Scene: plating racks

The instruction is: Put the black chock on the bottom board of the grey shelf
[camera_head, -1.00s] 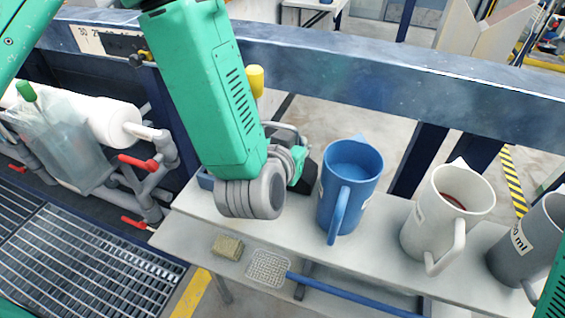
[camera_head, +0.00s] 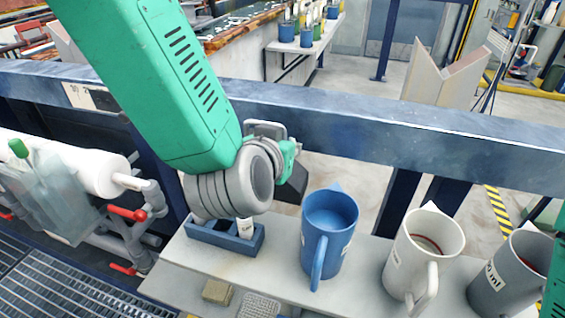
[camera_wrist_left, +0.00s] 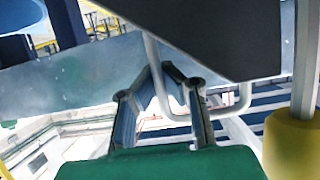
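The black chock (camera_head: 291,186) is a dark block just right of my left wrist in the head view, partly hidden behind it. In the left wrist view the chock (camera_wrist_left: 215,35) fills the top, with a grey wire handle below it. My left gripper (camera_wrist_left: 161,68) has its fingers drawn together at this handle and appears shut on it. In the head view the left gripper (camera_head: 290,158) is mostly hidden by my wrist. I cannot make out the grey shelf for certain. My right gripper is out of view.
A light grey bench (camera_head: 345,290) carries a blue jug (camera_head: 328,240), a white jug (camera_head: 420,255), a dark grey jug (camera_head: 510,270) and a blue tray (camera_head: 220,232). A blue-grey beam (camera_head: 400,122) runs behind. A white roll (camera_head: 75,165) is at left.

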